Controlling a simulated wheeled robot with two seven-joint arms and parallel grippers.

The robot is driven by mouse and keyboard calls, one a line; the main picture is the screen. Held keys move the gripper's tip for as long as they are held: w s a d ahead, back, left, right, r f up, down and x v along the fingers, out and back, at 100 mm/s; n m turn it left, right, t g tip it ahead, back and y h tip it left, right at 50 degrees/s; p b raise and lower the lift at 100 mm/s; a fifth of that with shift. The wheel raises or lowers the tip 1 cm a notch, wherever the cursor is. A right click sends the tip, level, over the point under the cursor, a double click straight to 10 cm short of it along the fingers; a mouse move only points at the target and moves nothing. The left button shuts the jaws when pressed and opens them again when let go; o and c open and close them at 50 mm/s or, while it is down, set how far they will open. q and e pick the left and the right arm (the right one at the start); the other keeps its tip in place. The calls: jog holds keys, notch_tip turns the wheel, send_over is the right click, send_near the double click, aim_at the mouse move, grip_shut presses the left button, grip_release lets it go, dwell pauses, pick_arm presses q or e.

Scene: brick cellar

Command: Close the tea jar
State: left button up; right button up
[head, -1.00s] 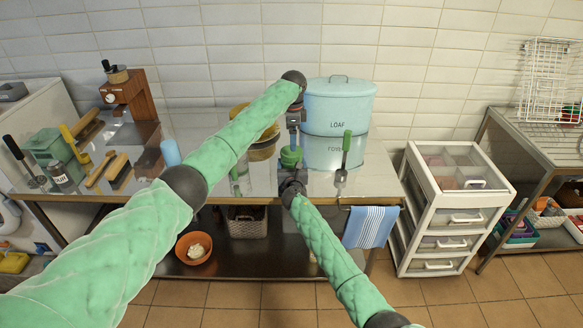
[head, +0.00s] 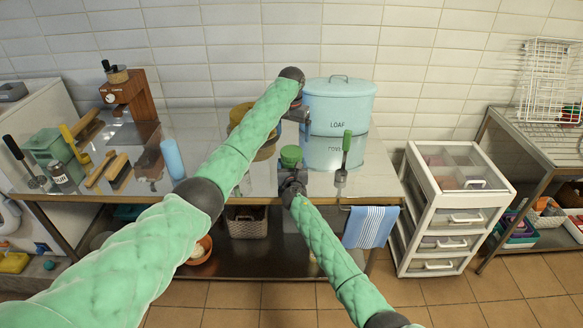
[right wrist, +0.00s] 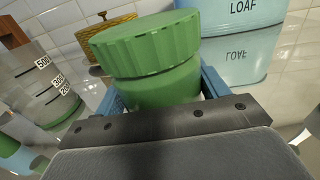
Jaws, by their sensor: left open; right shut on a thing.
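The green tea jar (right wrist: 155,95) stands upright at the front of the steel table, with its ribbed green lid (right wrist: 148,44) on top. In the head view the lid (head: 291,154) shows just above my right gripper (head: 291,180). The right gripper's blue fingers are shut around the jar body, one on each side. The lid covers the mouth; I cannot tell how tightly it sits. My left gripper (head: 301,114) is open and empty, above and behind the jar, apart from the lid. Its fingers are mostly hidden in the head view.
A blue loaf bin (head: 338,105) stands behind the jar to the right, with a green-handled tool (head: 346,150) before it. A yellow-brown pot (head: 238,115) is partly behind my left arm. A blue cylinder (head: 172,159) and brushes are on the left. A drawer unit (head: 455,210) stands right.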

aim_at(292, 151)
pick_arm(q)
jog(key=n, duration=0.5)
jog(key=shift+a, duration=0.25)
jog(key=shift+f, duration=0.1)
jog(key=shift+f, duration=3.95)
jog(key=c, duration=1)
jog(key=shift+m, duration=0.6)
jog(key=o, duration=1.1)
